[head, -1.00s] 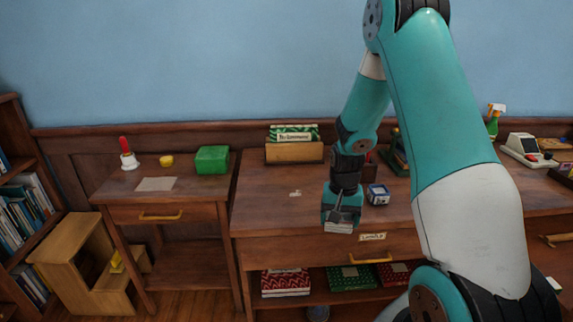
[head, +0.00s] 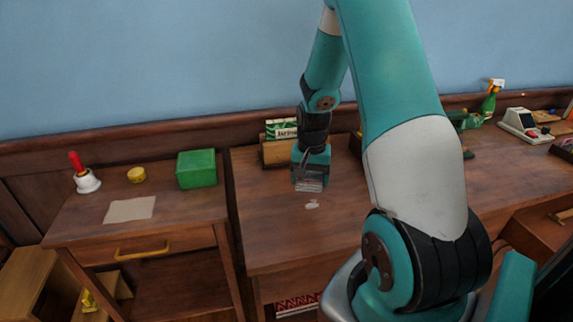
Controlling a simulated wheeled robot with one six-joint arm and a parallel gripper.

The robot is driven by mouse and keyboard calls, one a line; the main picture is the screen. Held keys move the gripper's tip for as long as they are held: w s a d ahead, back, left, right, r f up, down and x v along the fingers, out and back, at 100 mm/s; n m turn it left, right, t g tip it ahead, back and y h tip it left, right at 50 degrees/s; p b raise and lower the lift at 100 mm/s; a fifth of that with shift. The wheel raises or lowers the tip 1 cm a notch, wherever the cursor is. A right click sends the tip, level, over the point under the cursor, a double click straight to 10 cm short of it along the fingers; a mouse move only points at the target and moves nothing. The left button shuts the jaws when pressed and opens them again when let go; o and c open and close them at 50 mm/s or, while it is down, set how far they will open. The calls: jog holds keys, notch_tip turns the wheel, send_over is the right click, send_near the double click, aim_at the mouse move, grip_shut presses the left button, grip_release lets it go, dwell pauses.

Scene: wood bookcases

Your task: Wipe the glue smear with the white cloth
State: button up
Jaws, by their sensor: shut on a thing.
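The glue smear (head: 312,204) is a small pale patch on the wooden desk top (head: 270,225), near its left part. My gripper (head: 310,180) points down just behind the smear in the head view. It is shut on the white cloth (head: 309,187), which shows as a small pale strip under the fingers. The cloth looks very close to the desk; I cannot tell whether it touches. In the picture the smear lies apart from the cloth, a little nearer to me.
A file box (head: 276,153) stands right behind my gripper. The lower left table holds a green box (head: 197,169), a hand bell (head: 86,178), a yellow round thing (head: 136,174) and a beige sheet (head: 130,210). A spray bottle (head: 488,102) stands far right. My arm hides the desk's middle.

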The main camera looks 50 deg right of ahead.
aim_at(319, 203)
jog(key=shift+w+f, duration=0.15)
jog(key=shift+w, duration=0.4)
notch_tip(319, 203, down, 8)
jog(key=b, duration=0.6)
jog(key=shift+r+b, duration=0.25)
jog(key=shift+b, duration=0.15)
jog(key=shift+d+f, duration=0.1)
jog(key=shift+s+d+f, duration=0.15)
jog(key=shift+s+d, duration=0.35)
jog(key=shift+d, duration=0.25)
jog(key=shift+c, duration=0.3)
jog(key=shift+s+d, duration=0.35)
jog(key=shift+d, duration=0.25)
jog(key=shift+s+d+b, duration=0.25)
jog(key=shift+d+b, duration=0.05)
jog(key=shift+d, duration=0.05)
jog(key=shift+w+a, duration=0.1)
jog(key=shift+a, duration=0.25)
jog(key=shift+w+a, duration=0.45)
jog(key=shift+a, duration=0.2)
jog(key=shift+w+a, duration=0.4)
jog(key=shift+a, duration=0.25)
jog(key=r+p, duration=0.3)
jog(key=r, duration=0.1)
jog(key=shift+w+a, duration=0.15)
jog(key=shift+a, duration=0.1)
notch_tip(319, 203, up, 4)
jog(key=p, duration=0.4)
jog(key=shift+r, duration=0.25)
jog(key=shift+f, duration=0.1)
